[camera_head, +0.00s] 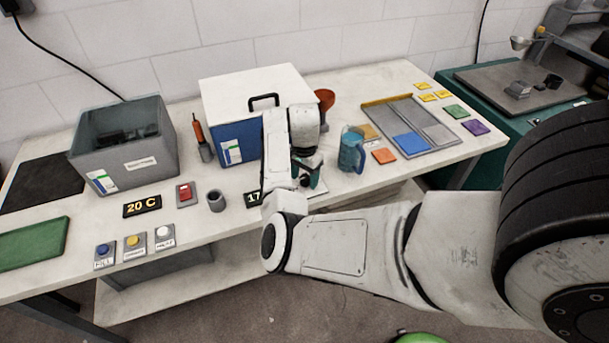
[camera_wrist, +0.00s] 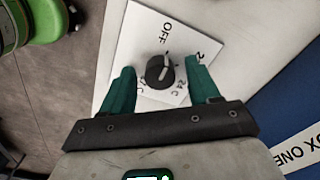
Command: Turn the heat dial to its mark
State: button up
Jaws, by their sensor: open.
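The heat dial is a round black knob (camera_wrist: 159,73) on a white plate (camera_wrist: 140,40) printed with OFF and several temperature marks. The marks are upside down or tilted in the wrist view, and some are hard to read. My gripper (camera_wrist: 162,68) is open, with one green finger on each side of the knob. Small gaps seem to show between fingers and knob; I cannot tell whether either touches. In the head view my gripper (camera_head: 306,179) is low over the table's front edge, and my wrist and fingers hide most of the dial.
A black display (camera_head: 253,199) beside my arm is partly hidden; another display (camera_head: 142,205) reads 20 C. A blue box with a white lid (camera_head: 262,88) stands behind my gripper. A blue jug (camera_head: 351,150) stands close to its right. Push buttons (camera_head: 135,244) line the left front.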

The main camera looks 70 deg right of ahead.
jog(key=shift+c, duration=0.2)
jog(key=c, duration=1)
jog(key=shift+m, duration=0.4)
jog(key=m, duration=0.4)
jog(key=shift+m, duration=0.3)
jog(key=m, duration=0.6)
jog(key=shift+w+d, duration=0.1)
jog(key=m+b, duration=0.2)
jog(key=m, duration=0.4)
jog(key=shift+m, duration=0.4)
jog(key=m+b, duration=0.2)
jog(key=m, duration=0.3)
jog(key=shift+d, duration=0.1)
jog(key=shift+r+m, duration=0.1)
jog(key=shift+m, duration=0.3)
